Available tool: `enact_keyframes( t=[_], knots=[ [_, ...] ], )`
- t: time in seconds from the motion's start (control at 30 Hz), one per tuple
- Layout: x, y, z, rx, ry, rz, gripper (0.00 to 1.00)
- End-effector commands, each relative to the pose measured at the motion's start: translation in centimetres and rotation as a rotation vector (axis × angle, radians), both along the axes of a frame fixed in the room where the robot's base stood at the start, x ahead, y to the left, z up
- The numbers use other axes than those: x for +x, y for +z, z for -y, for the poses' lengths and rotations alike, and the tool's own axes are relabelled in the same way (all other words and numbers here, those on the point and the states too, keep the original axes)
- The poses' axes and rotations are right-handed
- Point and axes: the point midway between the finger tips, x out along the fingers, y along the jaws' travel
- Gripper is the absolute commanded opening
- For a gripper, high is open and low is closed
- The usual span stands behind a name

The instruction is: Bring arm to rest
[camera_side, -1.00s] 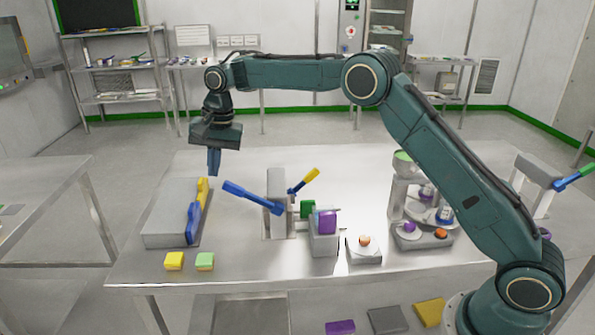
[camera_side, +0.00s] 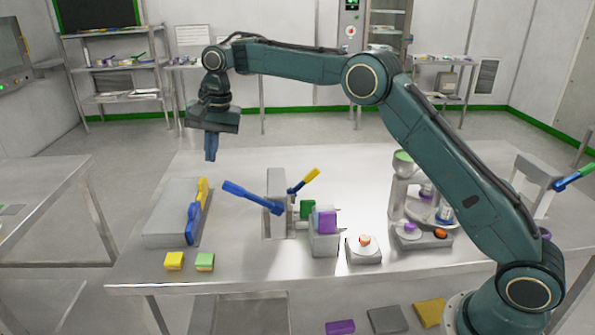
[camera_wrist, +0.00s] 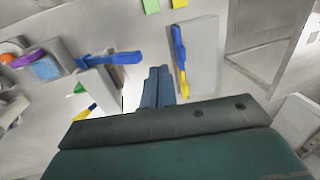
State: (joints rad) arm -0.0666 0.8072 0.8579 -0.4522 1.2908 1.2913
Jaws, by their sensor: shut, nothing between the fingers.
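My gripper (camera_side: 211,158) hangs pointing down above the left part of the steel table (camera_side: 330,170), just behind the grey block with the blue and yellow handles. Its blue fingers are together, with nothing between them and clear of everything below. In the wrist view the closed fingers (camera_wrist: 157,88) show at the middle, between the grey block and the upright fixture. My arm reaches across from the right side of the side view.
On the table stand a grey block (camera_side: 165,228) with blue and yellow handles, a fixture with a blue lever (camera_side: 246,194) and yellow lever (camera_side: 305,181), a purple block (camera_side: 327,222), and yellow (camera_side: 174,261) and green (camera_side: 204,262) blocks. The back left is clear.

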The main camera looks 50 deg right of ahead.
Motion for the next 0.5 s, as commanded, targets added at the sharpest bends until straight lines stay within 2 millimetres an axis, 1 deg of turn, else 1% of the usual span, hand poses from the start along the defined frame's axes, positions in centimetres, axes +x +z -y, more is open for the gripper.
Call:
enact_keyframes(
  t=[0.17, 0.27, 0.37, 0.5],
  knots=[
    [-1.2, 1.8, 0.3, -0.002, 0.027, 0.019, 0.00],
    [-2.4, 3.3, 0.6, -0.005, 0.052, 0.034, 0.00],
    [-3.9, 5.0, 1.0, -0.010, 0.085, 0.056, 0.00],
    [-6.5, 7.2, 1.6, -0.020, 0.134, 0.084, 0.00]
  ],
)
